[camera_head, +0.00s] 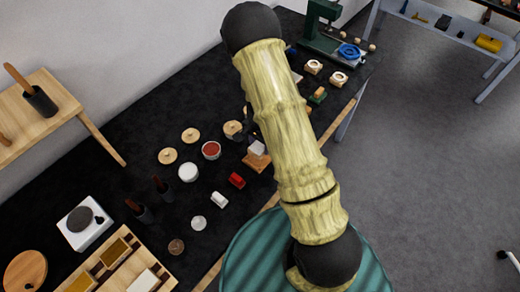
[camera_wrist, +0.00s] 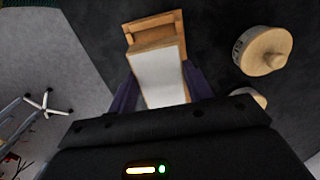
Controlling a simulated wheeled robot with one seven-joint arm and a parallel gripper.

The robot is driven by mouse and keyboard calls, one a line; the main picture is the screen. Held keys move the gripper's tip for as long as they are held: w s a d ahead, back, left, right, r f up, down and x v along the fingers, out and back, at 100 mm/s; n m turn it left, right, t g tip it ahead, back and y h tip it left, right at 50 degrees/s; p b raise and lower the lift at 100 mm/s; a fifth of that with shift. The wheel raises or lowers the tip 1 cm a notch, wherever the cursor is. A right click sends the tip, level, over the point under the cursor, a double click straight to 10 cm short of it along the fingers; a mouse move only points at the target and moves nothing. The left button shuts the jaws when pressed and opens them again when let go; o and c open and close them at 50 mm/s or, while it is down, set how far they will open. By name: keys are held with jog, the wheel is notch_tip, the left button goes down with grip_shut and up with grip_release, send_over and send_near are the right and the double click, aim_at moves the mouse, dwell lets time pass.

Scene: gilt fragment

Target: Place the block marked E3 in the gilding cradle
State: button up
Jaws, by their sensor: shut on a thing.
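In the wrist view my gripper (camera_wrist: 161,88) is shut on a plain white block (camera_wrist: 160,76), with one dark finger on each side of it. The block's marking does not show, so I cannot tell whether it reads E3. The wooden cradle (camera_wrist: 152,29) lies just beyond and around the block's far end; I cannot tell whether the block rests in it or is held just above. In the head view the white block (camera_head: 257,147) appears at the orange-brown cradle (camera_head: 256,162), and my arm hides most of the gripper.
A red block (camera_head: 236,180) and another white block (camera_head: 219,200) lie nearby. A pot of red (camera_head: 211,150), a white round pot (camera_head: 188,172) and wooden lidded pots (camera_head: 167,156) stand to the left. The table's front edge is close to the cradle.

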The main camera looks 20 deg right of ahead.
aim_at(260, 146)
notch_tip(260, 146, down, 4)
jog(key=shift+f+p, duration=0.1)
jog(key=shift+p, duration=0.35)
jog(key=shift+s, duration=0.1)
jog(key=shift+f, duration=0.1)
jog(key=o, duration=1.1)
jog(key=shift+a, duration=0.1)
